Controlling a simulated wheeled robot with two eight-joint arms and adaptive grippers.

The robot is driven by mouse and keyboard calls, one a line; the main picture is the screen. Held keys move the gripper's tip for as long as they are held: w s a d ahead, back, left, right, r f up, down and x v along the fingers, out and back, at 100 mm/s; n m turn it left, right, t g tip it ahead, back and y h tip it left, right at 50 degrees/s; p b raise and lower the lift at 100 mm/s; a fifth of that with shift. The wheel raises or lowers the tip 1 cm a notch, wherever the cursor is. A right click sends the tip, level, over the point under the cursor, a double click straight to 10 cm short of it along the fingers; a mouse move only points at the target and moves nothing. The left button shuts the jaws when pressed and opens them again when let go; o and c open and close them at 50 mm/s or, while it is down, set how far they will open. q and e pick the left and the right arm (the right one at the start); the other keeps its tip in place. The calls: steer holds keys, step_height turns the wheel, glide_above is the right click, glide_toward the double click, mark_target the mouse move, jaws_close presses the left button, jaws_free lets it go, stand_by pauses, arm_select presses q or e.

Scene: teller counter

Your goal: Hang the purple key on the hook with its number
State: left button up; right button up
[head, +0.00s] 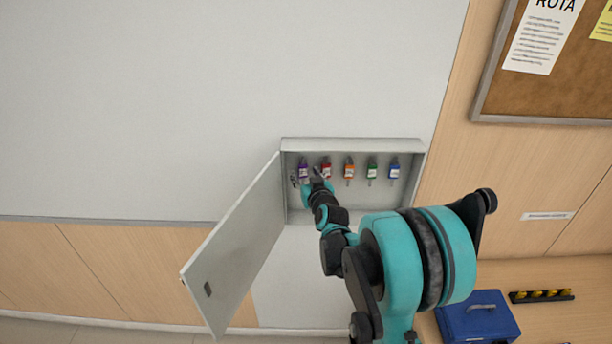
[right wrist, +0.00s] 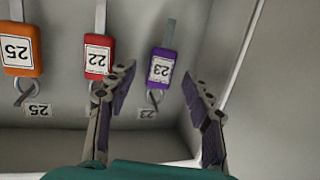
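The purple key (head: 303,170) is at the left end of a row of keys in the open wall cabinet (head: 353,144). In the right wrist view, which is upside down, the purple tag (right wrist: 162,67) reads 23. Its ring is at the hook (right wrist: 155,97) by the label 23 (right wrist: 148,113), and the key appears to hang there. My right gripper (head: 307,178) is at the cabinet's left side. In the wrist view the gripper (right wrist: 158,78) is open, one finger on each side of the purple tag, with nothing gripped. My left gripper is not in view.
The red key (right wrist: 98,55), tagged 22, hangs beside the left finger in the wrist view; the orange key (right wrist: 20,50) is tagged 25. Green (head: 372,168) and blue (head: 393,168) keys hang further right. The cabinet door (head: 235,250) stands open at left. A blue box (head: 478,322) is lower right.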

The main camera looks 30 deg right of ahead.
steer(key=shift+s, duration=0.1)
steer(key=v, duration=1.2)
steer(key=s+a+f+n+g+y+b, duration=0.1)
steer(key=s+a+f+g+y+b, duration=0.15)
steer(key=a+f+b, duration=0.55)
steer(key=s+a+f+n+g+y+b, duration=0.15)
steer(key=s+a+f+b, duration=0.25)
steer(key=a+f+b, duration=0.4)
steer(key=s+a+f+g+b, duration=0.3)
steer(key=s+f+g+b, duration=0.1)
steer(key=s+f, duration=0.7)
steer(key=shift+a+f+n+y+b, duration=0.25)
steer(key=shift+f+n+b, duration=0.2)
steer(key=shift+f+b, duration=0.4)
steer(key=shift+s+f, duration=0.1)
steer(key=shift+s, duration=0.05)
